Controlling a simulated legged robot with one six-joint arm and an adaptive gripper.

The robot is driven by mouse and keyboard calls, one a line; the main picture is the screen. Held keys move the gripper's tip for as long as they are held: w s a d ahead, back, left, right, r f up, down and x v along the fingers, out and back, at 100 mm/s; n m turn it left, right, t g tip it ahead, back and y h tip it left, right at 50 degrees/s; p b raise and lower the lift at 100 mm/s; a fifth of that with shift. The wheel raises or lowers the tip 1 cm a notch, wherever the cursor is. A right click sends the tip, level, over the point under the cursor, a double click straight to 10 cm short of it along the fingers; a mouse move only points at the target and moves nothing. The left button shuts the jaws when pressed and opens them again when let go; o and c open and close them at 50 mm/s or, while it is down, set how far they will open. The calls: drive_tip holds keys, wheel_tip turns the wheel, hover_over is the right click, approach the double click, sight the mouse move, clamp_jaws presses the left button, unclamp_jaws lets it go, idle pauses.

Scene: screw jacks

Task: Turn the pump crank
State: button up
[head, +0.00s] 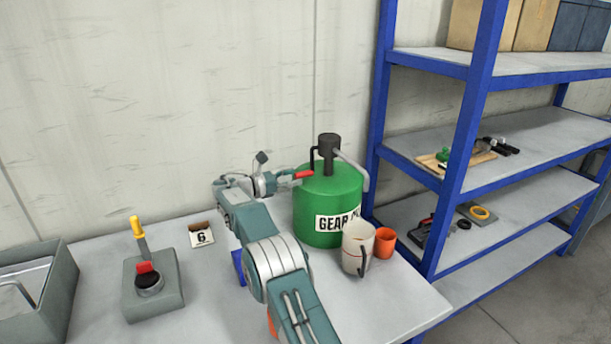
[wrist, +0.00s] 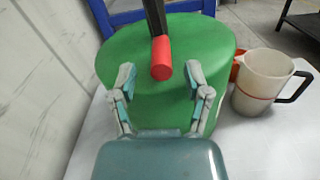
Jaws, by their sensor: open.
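The green drum (head: 328,200) stands upright on the table, with a dark pump head (head: 329,150) on top and a label on its front. The pump crank has a dark arm and a red handle (head: 303,174) that sticks out to the left in the head view. In the wrist view the red handle (wrist: 161,58) points toward me, between and slightly beyond the fingers. My gripper (wrist: 160,78) is open, one finger on each side of the handle, with gaps on both sides. The fingertips are small and partly hidden in the head view.
A white jug (head: 357,247) and an orange cup (head: 385,242) stand right of the drum. A grey lever box (head: 152,285), a number 6 card (head: 201,236) and a grey bin (head: 35,290) are at left. A blue shelf (head: 460,150) stands at right, the wall behind.

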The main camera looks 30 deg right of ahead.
sight(312, 173)
drive_tip(key=d, duration=0.4)
drive_tip(key=shift+d, duration=0.1)
clamp_jaws()
drive_tip(key=shift+s+n, duration=0.25)
drive_tip(key=shift+n, duration=0.15)
idle(0.5)
